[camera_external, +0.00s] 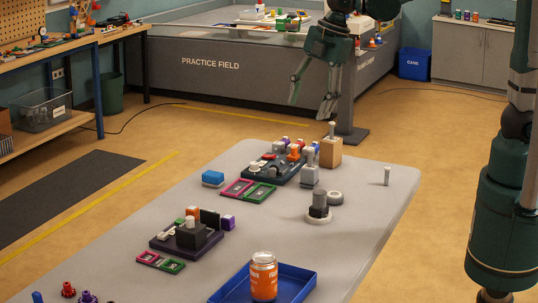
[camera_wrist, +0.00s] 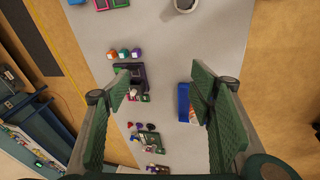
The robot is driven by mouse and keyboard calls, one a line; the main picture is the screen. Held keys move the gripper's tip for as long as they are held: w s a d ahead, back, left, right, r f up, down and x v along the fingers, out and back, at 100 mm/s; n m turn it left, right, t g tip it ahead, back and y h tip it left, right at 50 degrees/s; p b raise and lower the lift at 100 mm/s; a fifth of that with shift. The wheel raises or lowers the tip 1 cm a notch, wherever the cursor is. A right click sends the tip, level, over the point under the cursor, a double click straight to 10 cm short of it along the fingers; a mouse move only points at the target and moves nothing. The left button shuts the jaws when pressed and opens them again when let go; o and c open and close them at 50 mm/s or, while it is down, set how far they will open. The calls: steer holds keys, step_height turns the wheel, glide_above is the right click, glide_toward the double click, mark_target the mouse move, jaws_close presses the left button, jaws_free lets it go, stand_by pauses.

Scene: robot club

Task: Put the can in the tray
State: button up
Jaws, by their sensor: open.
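The can (camera_external: 263,278) is orange with a silvery top and stands upright at the near end of the grey table. My gripper (camera_external: 311,107) is open and empty, high above the far end of the table. Its two spread fingers frame the wrist view (camera_wrist: 161,88).
Along the grey table (camera_external: 330,256) stand a dark organizer with small parts (camera_external: 272,170), a wooden block (camera_external: 331,152), a grey round-based stand (camera_external: 319,214) and a dark purple holder (camera_external: 187,238). Pink and green frames (camera_external: 248,189) lie flat. The table's right side is mostly clear.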

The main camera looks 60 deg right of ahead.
steer(key=s+d+m+t, duration=0.1)
steer(key=s+d+m, duration=0.4)
steer(key=d, duration=0.5)
steer(key=s+d+m+t+h, duration=0.1)
steer(key=s+d+m+t, duration=0.1)
steer(key=s+d+m, duration=0.4)
steer(key=s+d+m+t, duration=0.1)
steer(key=s+d+m, duration=0.4)
steer(key=d, duration=0.9)
steer(key=shift+s+d+h, duration=0.3)
steer(key=shift+s+d, duration=0.1)
steer(key=shift+s, duration=0.4)
